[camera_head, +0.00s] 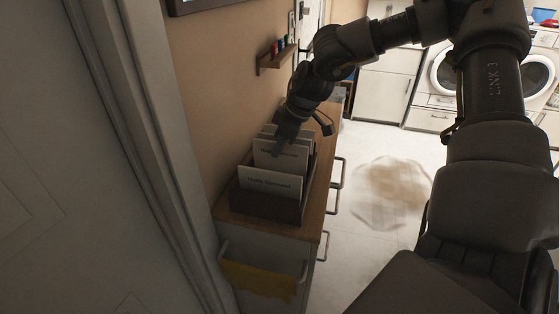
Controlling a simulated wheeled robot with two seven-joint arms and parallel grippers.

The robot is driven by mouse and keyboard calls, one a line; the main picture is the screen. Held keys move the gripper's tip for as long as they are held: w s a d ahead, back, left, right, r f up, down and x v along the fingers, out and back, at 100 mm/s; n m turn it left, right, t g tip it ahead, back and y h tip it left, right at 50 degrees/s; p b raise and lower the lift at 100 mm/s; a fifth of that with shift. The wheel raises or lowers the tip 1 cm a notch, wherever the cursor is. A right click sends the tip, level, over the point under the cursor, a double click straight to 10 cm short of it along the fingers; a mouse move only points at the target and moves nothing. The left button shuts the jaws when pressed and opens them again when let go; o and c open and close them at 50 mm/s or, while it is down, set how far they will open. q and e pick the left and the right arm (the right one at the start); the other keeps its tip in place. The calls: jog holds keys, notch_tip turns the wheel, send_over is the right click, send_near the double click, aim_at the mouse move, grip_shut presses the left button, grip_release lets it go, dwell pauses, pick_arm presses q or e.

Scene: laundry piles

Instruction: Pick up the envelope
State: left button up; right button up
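Several pale envelopes or cards stand upright in a dark box (265,207) on the wooden cabinet top. The front envelope (270,182) carries printed text, too small to read surely. Another envelope (268,158) stands behind it, and more edges show farther back. My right gripper (284,140) reaches down over the box from the upper right, at the upper edge of the envelope behind the front one. Its fingers are dark and small, and I cannot tell whether they touch or hold it. My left gripper is not in view.
The cabinet (318,200) has bar handles on its right side and a yellow cloth (262,281) on its front rail. A small wall shelf (276,59) hangs above. A round rug (391,192) lies on the floor; washing machines (537,75) stand at the back right.

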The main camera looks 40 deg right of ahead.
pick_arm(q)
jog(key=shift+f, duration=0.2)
pick_arm(e)
jog(key=shift+f, duration=0.1)
grip_shut()
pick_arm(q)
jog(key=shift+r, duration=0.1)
pick_arm(e)
jog(key=shift+r, duration=0.2)
notch_tip(320, 180, up, 9)
jog(key=shift+r+b, duration=0.1)
jog(key=shift+b, duration=0.4)
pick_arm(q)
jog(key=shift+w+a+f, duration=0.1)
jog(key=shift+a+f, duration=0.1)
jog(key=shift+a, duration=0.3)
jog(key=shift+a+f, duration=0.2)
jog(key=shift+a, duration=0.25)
pick_arm(e)
jog(key=shift+r, duration=0.4)
